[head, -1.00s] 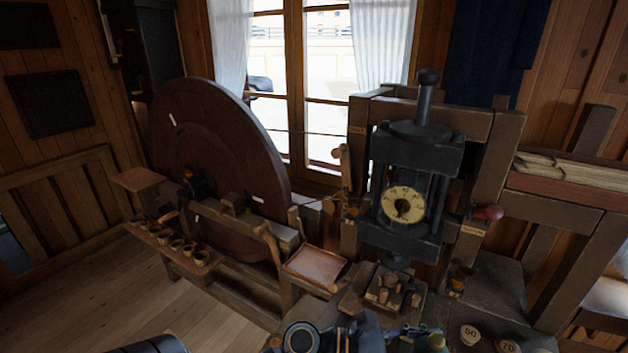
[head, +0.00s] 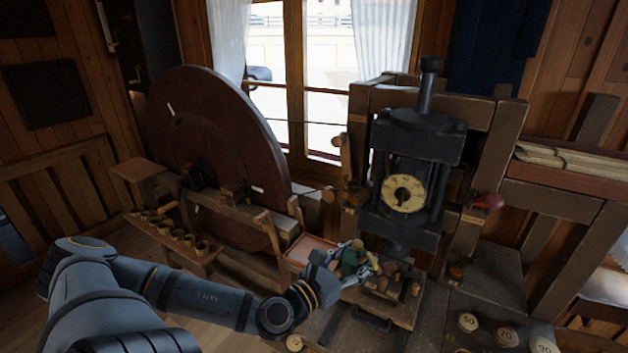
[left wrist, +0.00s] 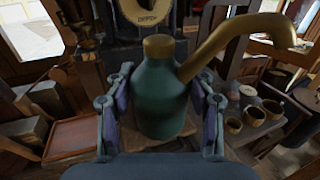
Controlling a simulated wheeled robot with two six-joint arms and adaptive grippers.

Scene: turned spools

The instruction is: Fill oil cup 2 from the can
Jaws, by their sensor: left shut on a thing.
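My left gripper (head: 355,262) is shut on the green oil can (head: 350,258), above the work area in front of the press. In the left wrist view the can (left wrist: 160,100) stands between the two finger pads of the gripper (left wrist: 160,110); its brass cap and curved brass spout, reaching right, show. Small amber cups with tags sit on the press frame: a left one (head: 353,197), a right one (head: 470,212) and a lower one (head: 457,268). The tags are too small to read, so I cannot tell which is oil cup 2. My right gripper is out of view.
The press dial (head: 403,194) is behind the can. A large wooden wheel (head: 215,145) stands at left, with a shelf of several small pots (head: 178,235) before it. A wooden block with pegs (head: 383,285) is close to the can. Numbered discs (head: 468,322) lie at lower right.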

